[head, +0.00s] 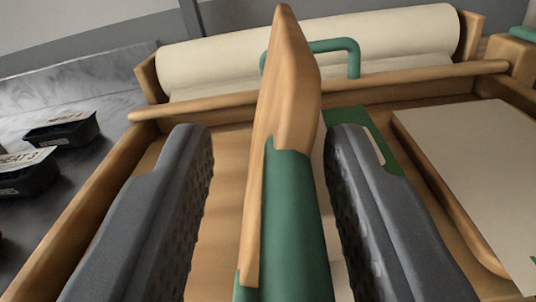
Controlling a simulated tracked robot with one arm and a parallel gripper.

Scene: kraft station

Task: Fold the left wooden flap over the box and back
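The wooden flap (285,85) stands nearly upright on edge in the middle of the head view, with a green cylindrical part (292,220) along its near right side. My gripper (269,140) is open, with one dark grey finger on each side of the flap. Gaps show between both fingers and the flap. The wooden box (85,215) lies below, with its left wall and far rail visible. The flap's lower edge and any hinge are hidden or out of frame.
A cream paper roll (400,42) lies across the back behind a wooden rail, near a green bent handle (352,52). A cream-topped panel (470,150) lies at right. Dark labelled trays (62,132) sit on the grey marbled surface at left.

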